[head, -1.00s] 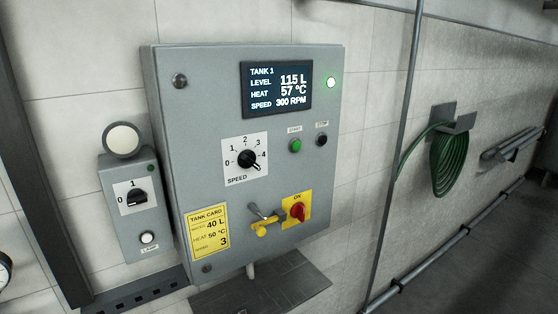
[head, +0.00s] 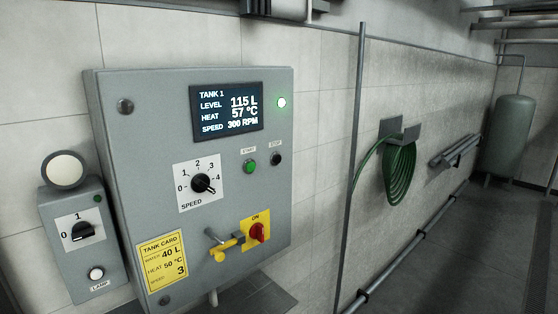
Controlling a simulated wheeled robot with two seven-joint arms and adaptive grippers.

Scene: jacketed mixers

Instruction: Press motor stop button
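The black stop button (head: 276,159) sits on the right side of the grey control panel (head: 150,150), under a small STOP label. The green start button (head: 250,167) is just left of it. The panel's display (head: 227,109) reads TANK 1, level 115 L, heat 57 °C, speed 300 RPM. The black speed knob (head: 202,183) points towards 4. A red switch (head: 257,233) marked ON is at the lower right. Neither of my grippers is in view.
A yellow padlock-like piece with a lever (head: 225,247) juts out beside the red switch. A smaller grey box (head: 82,245) with a 0-1 knob is at left. A green hose (head: 400,172) hangs on the right wall. A tank (head: 508,135) stands at the far right.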

